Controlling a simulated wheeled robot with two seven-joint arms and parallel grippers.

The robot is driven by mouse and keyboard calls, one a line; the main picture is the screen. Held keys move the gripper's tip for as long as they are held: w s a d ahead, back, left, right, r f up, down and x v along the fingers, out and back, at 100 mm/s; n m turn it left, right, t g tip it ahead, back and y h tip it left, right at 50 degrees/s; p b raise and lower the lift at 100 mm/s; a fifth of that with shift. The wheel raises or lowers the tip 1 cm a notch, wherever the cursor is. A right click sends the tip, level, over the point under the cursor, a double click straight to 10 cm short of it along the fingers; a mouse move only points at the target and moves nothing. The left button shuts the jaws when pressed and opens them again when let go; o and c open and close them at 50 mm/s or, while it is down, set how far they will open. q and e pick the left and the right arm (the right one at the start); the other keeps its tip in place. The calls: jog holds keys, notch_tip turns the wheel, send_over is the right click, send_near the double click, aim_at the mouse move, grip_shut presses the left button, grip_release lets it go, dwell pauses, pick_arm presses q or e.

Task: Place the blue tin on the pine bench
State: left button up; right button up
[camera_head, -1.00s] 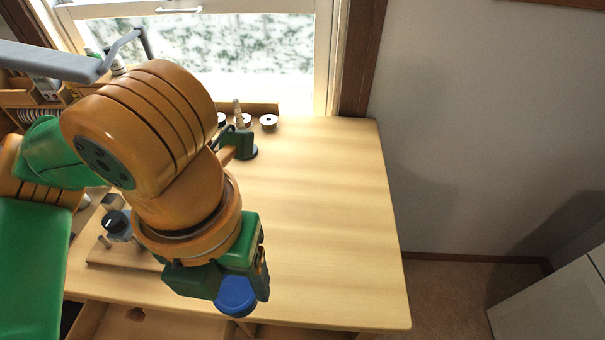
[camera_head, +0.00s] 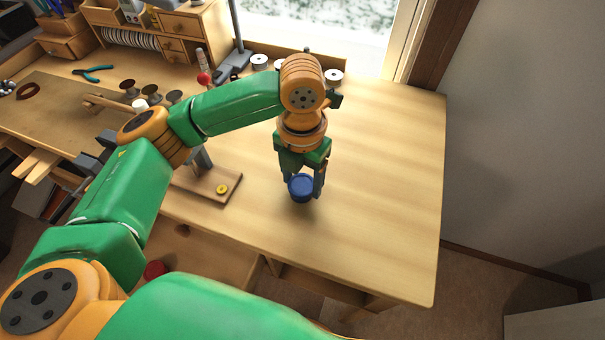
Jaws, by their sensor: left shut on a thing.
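The blue tin (camera_head: 301,189) is a small round blue can between the fingers of my left gripper (camera_head: 304,186). My left gripper is shut on it and points down over the front middle of the pine bench (camera_head: 385,215). A shadow lies close under the tin; I cannot tell whether its base touches the bench top. The left arm comes in from the lower left and crosses over the bench. My right gripper is out of view.
A wooden board (camera_head: 226,187) with a yellow knob lies just left of the tin. Spools (camera_head: 334,76) and a grey stand (camera_head: 236,62) are along the back. Pliers (camera_head: 93,74) lie far left. The bench's right side is bare.

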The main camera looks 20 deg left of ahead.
aim_at(302, 183)
pick_arm(q)
jog(key=shift+f, duration=0.1)
jog(key=o, duration=1.4)
jog(key=shift+d, duration=0.1)
jog(key=shift+c, duration=0.2)
notch_tip(302, 183, up, 12)
jog(key=p, duration=0.1)
jog(key=shift+r, duration=0.2)
